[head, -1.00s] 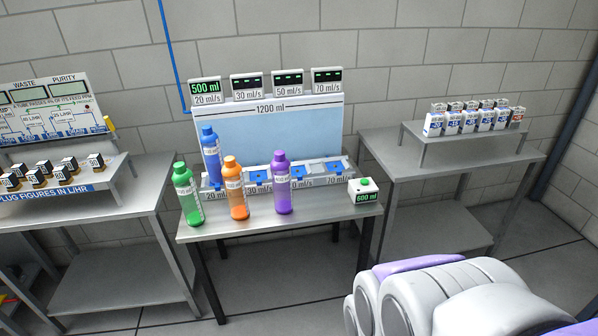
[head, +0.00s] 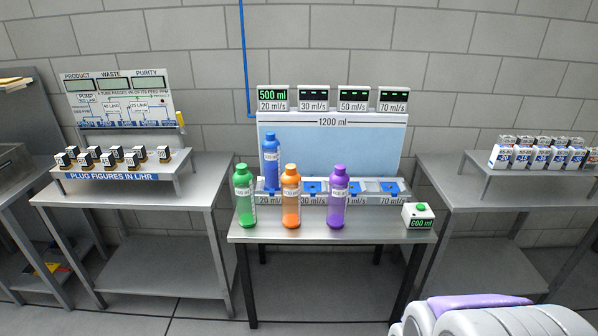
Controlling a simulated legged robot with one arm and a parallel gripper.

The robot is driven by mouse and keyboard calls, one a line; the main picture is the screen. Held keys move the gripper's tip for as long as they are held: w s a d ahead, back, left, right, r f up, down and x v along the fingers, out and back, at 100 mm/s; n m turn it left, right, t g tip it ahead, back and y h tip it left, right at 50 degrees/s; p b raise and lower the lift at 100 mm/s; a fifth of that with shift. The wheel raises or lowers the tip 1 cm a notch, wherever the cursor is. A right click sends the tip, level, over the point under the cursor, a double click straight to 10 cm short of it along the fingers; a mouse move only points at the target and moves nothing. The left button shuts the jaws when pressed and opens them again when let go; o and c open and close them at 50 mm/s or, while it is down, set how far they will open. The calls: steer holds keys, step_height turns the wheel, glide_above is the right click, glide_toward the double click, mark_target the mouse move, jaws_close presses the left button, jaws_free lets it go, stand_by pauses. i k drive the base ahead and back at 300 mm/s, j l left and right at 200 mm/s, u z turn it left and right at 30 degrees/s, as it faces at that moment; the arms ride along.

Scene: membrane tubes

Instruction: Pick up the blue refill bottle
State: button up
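The blue refill bottle (head: 271,160) stands upright at the left end of the dispenser ledge, on the 20 ml/s place, below a display reading 500 ml (head: 272,95). In front of it on the table stand a green bottle (head: 244,200), an orange bottle (head: 291,200) and a purple bottle (head: 337,200). The green and orange bottles partly cover the ledge around the blue bottle's base. My gripper is not in view; only a white and purple part of my arm shows at the bottom right.
The middle table (head: 330,236) holds the dispenser panel (head: 330,143) and a white box with a green button (head: 418,215) reading 600 ml. A left table (head: 130,205) carries small plugs on a stand. A right table (head: 470,205) carries a shelf of small cartons. Floor shows between the tables.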

mark_target(271, 148)
steer(key=i+j, duration=0.15)
steer(key=i, duration=0.75)
steer(key=i+j, duration=0.15)
steer(key=i, duration=0.75)
steer(key=j+u, duration=0.05)
